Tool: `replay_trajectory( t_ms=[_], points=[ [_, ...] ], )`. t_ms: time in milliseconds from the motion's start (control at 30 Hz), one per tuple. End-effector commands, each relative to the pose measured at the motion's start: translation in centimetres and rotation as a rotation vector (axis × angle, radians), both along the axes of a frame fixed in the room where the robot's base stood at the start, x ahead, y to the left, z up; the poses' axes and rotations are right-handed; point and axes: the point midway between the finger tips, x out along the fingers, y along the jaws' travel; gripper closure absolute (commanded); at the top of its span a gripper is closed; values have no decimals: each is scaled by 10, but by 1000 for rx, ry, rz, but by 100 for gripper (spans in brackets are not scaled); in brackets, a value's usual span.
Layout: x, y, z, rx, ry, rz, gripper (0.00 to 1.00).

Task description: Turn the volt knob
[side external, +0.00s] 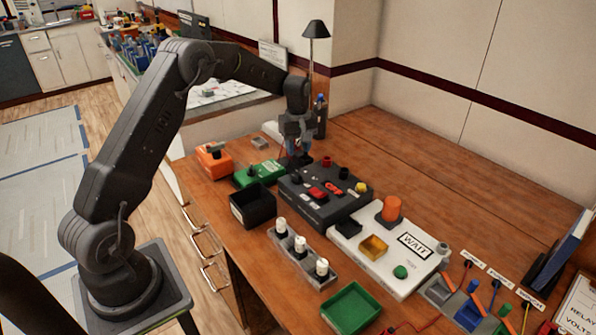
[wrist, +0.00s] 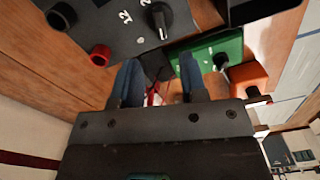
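A dark grey box (side external: 318,207) stands on the wooden bench. A black pointer knob (wrist: 158,17) with a white mark sits on its panel at the top of the wrist view, with a printed 12 beside it. No volt label is readable, but this looks like the volt knob. It also shows in the side view (side external: 297,179). My gripper (side external: 297,158) hangs pointing down by the far end of the box. In the wrist view my gripper's blue-grey fingers (wrist: 157,75) are apart, with nothing held between them. The knob is beyond the fingertips, not touched.
Red (wrist: 100,54) and black (wrist: 61,16) terminals stand on the same panel. A green box (side external: 262,174) and an orange box (side external: 213,160), each with a black knob, are close by. Thin red leads (wrist: 153,93) run near the fingers. Bench behind the dark box is clear.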

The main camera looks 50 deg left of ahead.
Motion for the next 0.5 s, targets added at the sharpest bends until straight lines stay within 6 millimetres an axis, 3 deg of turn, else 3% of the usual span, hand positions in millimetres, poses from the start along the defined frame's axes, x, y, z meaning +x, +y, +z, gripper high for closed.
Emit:
replay_trajectory(
  t_ms=[200, 500],
  points=[
    [-1, -1, -47, -1, 4, -2, 61],
    [0, 0, -83, 1, 2, -2, 61]
  ],
)
